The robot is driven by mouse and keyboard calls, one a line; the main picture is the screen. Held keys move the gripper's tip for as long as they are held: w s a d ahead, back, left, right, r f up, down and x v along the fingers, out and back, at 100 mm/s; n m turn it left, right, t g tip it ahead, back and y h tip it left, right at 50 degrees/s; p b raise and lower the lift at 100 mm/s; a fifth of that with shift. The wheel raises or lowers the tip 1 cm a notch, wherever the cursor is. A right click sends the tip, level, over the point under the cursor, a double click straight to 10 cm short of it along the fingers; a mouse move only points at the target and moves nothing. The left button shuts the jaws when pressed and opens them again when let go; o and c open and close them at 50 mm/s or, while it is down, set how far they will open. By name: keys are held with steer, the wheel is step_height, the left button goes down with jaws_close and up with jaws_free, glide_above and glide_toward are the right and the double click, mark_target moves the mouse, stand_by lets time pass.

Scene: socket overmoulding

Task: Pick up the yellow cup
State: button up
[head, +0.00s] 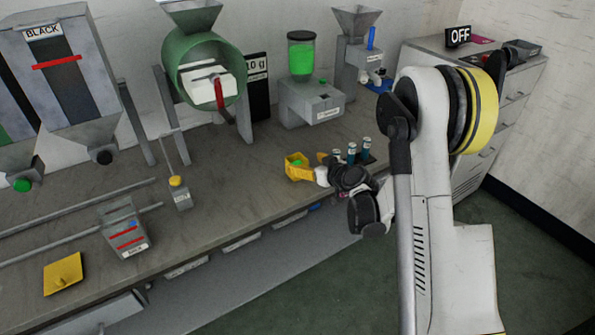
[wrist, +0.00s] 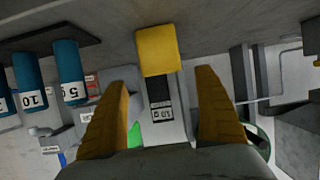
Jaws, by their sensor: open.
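The yellow cup (head: 294,174) stands on the counter just left of my gripper in the head view, with something green at its open top. In the wrist view the cup (wrist: 157,50) appears as a yellow block beyond the fingertips, roughly centred between them. My gripper (wrist: 165,78) is open, with its two yellow-orange fingers on either side and nothing held. In the head view my gripper (head: 315,166) is low over the counter, close to the cup and partly hidden by my wrist.
Several blue labelled cylinders (head: 366,149) stand close to my wrist; they also show in the wrist view (wrist: 68,72). A grey machine with a green hopper (head: 301,57) stands behind the cup. The green drum (head: 205,75) is further left. The counter (head: 235,190) left of the cup is clear.

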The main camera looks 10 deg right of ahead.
mark_target(292, 160)
steer(key=b+x, duration=0.1)
steer(key=x, duration=0.2)
steer(key=b+x, duration=0.1)
steer(key=x, duration=0.2)
steer(key=shift+s+a+f+b, duration=0.1)
steer(key=shift+a+f+b, duration=0.05)
steer(key=shift+f+b, duration=0.15)
steer(key=shift+r, duration=0.2)
steer(key=c, duration=1.3)
